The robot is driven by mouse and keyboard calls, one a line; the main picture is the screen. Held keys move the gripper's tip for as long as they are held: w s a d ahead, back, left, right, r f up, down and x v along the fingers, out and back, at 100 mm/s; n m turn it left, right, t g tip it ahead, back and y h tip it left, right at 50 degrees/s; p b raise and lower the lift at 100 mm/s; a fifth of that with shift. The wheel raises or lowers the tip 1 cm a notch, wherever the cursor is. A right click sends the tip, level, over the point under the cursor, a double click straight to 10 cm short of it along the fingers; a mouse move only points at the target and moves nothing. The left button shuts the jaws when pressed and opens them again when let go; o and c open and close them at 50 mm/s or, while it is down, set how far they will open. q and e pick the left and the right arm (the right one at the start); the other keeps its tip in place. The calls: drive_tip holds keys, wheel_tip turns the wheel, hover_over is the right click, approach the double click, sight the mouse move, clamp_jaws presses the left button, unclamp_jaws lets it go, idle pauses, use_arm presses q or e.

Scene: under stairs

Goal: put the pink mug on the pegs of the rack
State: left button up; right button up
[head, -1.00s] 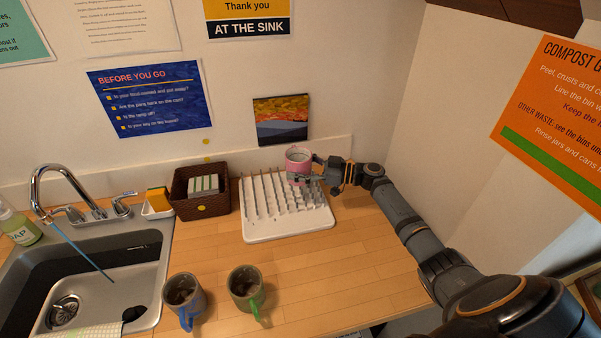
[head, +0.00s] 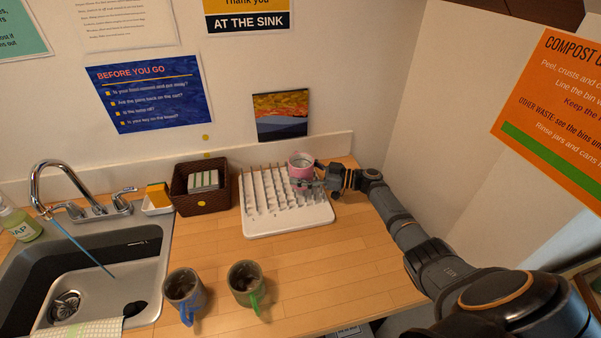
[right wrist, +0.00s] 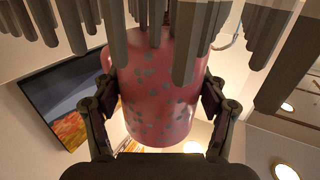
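The pink mug (head: 301,172) is at the back right of the white peg rack (head: 262,233), overlapping its rear pegs in the head view. My right gripper (head: 318,183) reaches it from the right. In the right wrist view the speckled pink mug (right wrist: 158,90) sits between the two fingers of my right gripper (right wrist: 160,105), which press on both sides. Several grey pegs (right wrist: 185,45) show in front of the mug there. I cannot tell whether a peg is inside the mug or whether its weight is on the rack. My left gripper is out of view.
A brown basket (head: 203,206) stands left of the rack. Two mugs, one with a blue handle (head: 184,288) and one with a green handle (head: 245,284), stand at the front of the counter. The sink (head: 150,270) is at left. The counter right of the rack is clear.

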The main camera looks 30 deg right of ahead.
drive_tip(key=o, duration=0.4)
drive_tip(key=shift+r, duration=0.15)
drive_tip(key=shift+s+d, duration=0.15)
drive_tip(key=shift+d, duration=0.05)
drive_tip(key=b+v, duration=0.3)
drive_tip(key=v, duration=0.8)
drive_tip(key=shift+s+d, duration=0.1)
drive_tip(key=shift+d, duration=0.1)
